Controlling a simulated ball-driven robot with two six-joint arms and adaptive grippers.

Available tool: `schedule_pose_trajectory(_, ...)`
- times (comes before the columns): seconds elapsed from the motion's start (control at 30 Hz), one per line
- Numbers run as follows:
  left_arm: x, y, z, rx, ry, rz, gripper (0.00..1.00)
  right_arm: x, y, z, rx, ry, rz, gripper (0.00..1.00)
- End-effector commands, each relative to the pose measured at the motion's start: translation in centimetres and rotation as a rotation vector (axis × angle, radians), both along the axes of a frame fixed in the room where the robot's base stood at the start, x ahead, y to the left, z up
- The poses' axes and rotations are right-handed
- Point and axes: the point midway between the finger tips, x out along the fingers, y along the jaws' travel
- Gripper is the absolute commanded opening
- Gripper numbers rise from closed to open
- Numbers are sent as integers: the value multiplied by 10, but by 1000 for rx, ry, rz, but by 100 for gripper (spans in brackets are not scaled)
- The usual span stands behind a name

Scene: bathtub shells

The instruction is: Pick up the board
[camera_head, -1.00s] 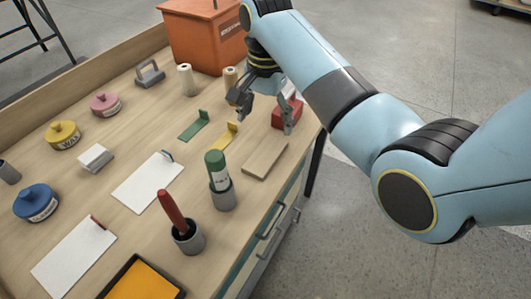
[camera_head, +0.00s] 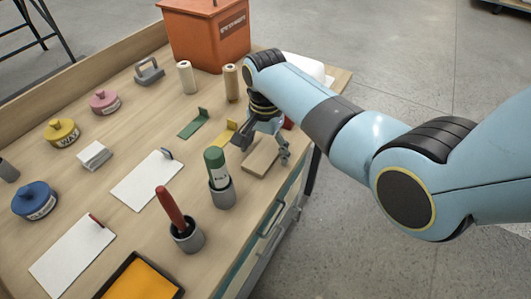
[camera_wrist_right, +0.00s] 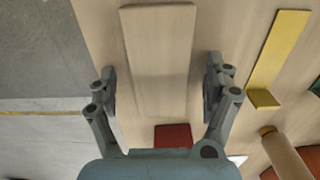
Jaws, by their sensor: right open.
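The board (camera_head: 260,157) is a flat, light wooden slab lying on the bench near its right edge. In the right wrist view the board (camera_wrist_right: 160,60) runs lengthwise between the fingers. My right gripper (camera_head: 264,148) is above the board in the head view, with fingers spread. The right wrist view shows the same gripper (camera_wrist_right: 162,92) open and empty, one finger on each side of the board, apart from it. The height above the bench is hard to judge. My left gripper is not in view.
A red block (camera_wrist_right: 173,135) lies close to the board's end. A yellow angled piece (camera_head: 224,133) and a green-topped tool in a grey cup (camera_head: 222,195) stand nearby. The bench edge (camera_head: 273,205) is close on the right.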

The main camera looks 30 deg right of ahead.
Motion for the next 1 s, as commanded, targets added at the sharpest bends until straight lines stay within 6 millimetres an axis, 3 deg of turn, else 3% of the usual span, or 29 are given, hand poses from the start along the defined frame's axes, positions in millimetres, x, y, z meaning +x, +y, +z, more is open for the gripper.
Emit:
schedule_pose_trajectory(0.1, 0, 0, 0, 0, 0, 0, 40, 0, 0, 1, 0, 0, 0, 83)
schedule_pose_trajectory(0.6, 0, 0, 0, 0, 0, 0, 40, 0, 0, 1, -1, -1, 0, 20)
schedule_pose_trajectory(1.0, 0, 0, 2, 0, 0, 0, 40, 1, 0, 12, -1, -3, 0, 20)
